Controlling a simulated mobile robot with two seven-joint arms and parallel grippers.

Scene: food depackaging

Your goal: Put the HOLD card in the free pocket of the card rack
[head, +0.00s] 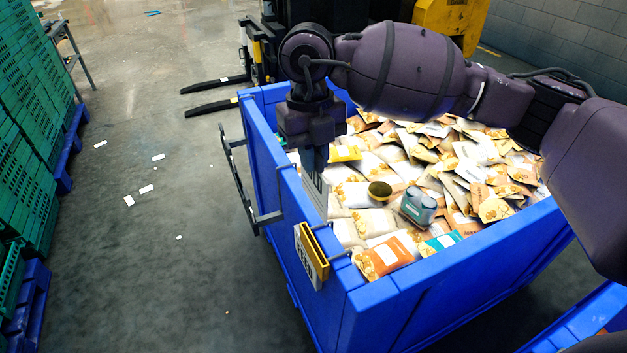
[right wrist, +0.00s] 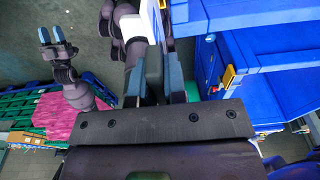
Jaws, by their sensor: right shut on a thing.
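My right gripper (head: 315,160) points down over the blue crate's left wall and is shut on a pale card (head: 317,196), taken as the HOLD card. The card hangs below the fingers; its lettering is too small to read. In the right wrist view the fingers (right wrist: 165,82) have a white piece of the card (right wrist: 152,18) beyond them. The yellow card rack (head: 312,256) hangs on the crate's outer wall, below and apart from the held card. A pale lettered face shows on it; its pockets are hard to tell apart. My left gripper (right wrist: 51,35) is open and empty.
The blue crate (head: 375,308) is full of food packets, with a round tin (head: 380,192) and a teal-grey container (head: 418,206) on top. A dark bar frame (head: 236,180) sticks out from its left wall. Green crates (head: 25,110) stand far left. Floor between is mostly clear.

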